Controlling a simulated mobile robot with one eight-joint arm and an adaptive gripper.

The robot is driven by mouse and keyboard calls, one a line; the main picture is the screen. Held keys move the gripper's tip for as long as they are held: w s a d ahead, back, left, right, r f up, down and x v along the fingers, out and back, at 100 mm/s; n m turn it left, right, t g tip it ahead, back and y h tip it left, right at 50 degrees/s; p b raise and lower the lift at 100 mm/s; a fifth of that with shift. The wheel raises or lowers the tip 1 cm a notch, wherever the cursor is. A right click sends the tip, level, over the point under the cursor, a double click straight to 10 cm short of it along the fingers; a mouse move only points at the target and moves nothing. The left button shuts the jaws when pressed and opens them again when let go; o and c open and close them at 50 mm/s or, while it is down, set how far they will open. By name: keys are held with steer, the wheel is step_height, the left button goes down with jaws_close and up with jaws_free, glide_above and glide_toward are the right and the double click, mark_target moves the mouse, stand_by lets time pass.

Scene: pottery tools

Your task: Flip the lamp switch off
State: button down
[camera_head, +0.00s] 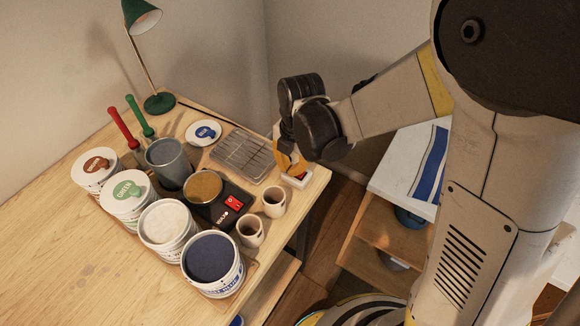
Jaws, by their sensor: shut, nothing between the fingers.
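The green desk lamp (141,16) stands at the back of the wooden table, with its round base (160,103) near the wall. A small white box with a red part, apparently the lamp switch (297,180), sits at the table's right corner. My gripper (291,168) is shut and empty, pointing down at this box from just above or behind it. Its orange fingers partly cover the box, so I cannot tell whether they touch it. The switch's position is too small to read.
Left of my gripper are a tray of thin metal tools (242,156), a dark scale with a red display (222,213) and two cups (274,202). Several glaze tubs (212,263) line the table. The table's left side is clear. A wooden cabinet (385,240) stands right.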

steer(key=shift+r, duration=0.15)
steer(key=shift+r+p, duration=0.6)
steer(key=shift+r, duration=0.1)
